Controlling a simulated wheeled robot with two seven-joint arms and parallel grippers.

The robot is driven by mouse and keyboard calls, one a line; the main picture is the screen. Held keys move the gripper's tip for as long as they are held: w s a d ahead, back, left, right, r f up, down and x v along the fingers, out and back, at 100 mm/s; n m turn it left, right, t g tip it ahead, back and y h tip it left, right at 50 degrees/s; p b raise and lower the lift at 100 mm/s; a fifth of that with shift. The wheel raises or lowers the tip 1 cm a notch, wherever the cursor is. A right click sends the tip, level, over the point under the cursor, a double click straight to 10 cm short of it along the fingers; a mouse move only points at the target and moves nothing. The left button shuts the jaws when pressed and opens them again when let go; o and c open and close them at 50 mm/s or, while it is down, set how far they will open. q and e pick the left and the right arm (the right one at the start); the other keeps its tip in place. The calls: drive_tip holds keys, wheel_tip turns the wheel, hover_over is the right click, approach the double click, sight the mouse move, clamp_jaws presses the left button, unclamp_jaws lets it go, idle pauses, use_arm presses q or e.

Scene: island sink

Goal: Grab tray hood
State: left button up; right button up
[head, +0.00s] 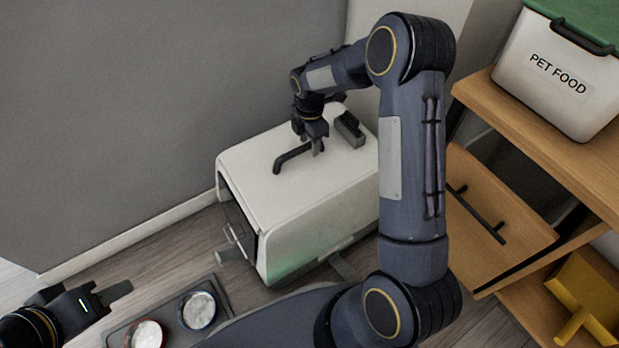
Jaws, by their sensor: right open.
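The tray hood (312,192) is a white, box-like cover standing on the floor against the grey wall. A dark bar handle (291,158) is on its top, and its dark front opening faces lower left. My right gripper (317,146) is open at the right end of this handle, over the hood's top. I cannot tell whether its fingers touch the handle or are around it. Part of the hood's right side is hidden behind my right arm. My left gripper (100,300) is at the lower left, away from the hood; its jaw opening is unclear.
A dark feeding tray with bowls (199,310) lies on the floor at the bottom. At right are a wooden shelf (525,128), a white pet food bin (560,75) with a green lid, and a yellow scoop-like object (588,298). Bare floor lies left of the hood.

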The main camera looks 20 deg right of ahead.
drive_tip(key=shift+f, duration=0.8)
drive_tip(key=shift+r, duration=0.1)
clamp_jaws()
drive_tip(key=shift+w+r, duration=0.1)
idle(0.6)
